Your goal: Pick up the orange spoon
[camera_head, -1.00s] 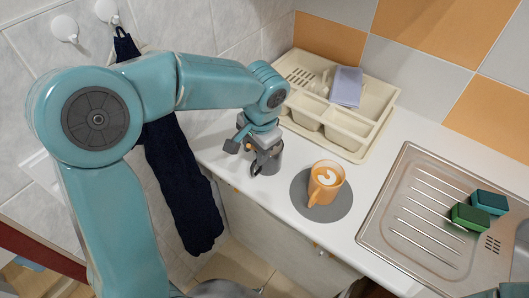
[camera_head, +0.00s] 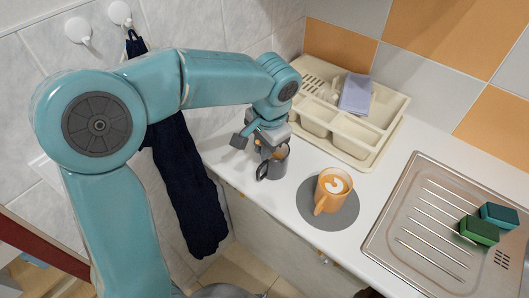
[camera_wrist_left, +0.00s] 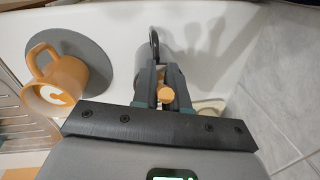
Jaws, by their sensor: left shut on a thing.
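The orange spoon shows only as a small orange end (camera_wrist_left: 166,95) between the fingers in the left wrist view; the rest of it is hidden. A dark grey mug (camera_head: 273,165) stands on the white counter below my left gripper (camera_head: 267,146), and part of it shows behind the fingers in the wrist view (camera_wrist_left: 154,50). My left gripper is shut on the orange spoon, right above the mug's mouth. I cannot tell how far the spoon's lower part reaches into the mug. My right gripper is not in view.
An orange cup of coffee (camera_head: 331,189) stands on a round grey mat (camera_head: 345,213) beside the mug. A cream dish rack (camera_head: 357,151) with a lilac cloth (camera_head: 356,94) stands behind. Sponges (camera_head: 480,230) lie on the steel drainer (camera_head: 424,214). A dark towel (camera_head: 188,190) hangs at left.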

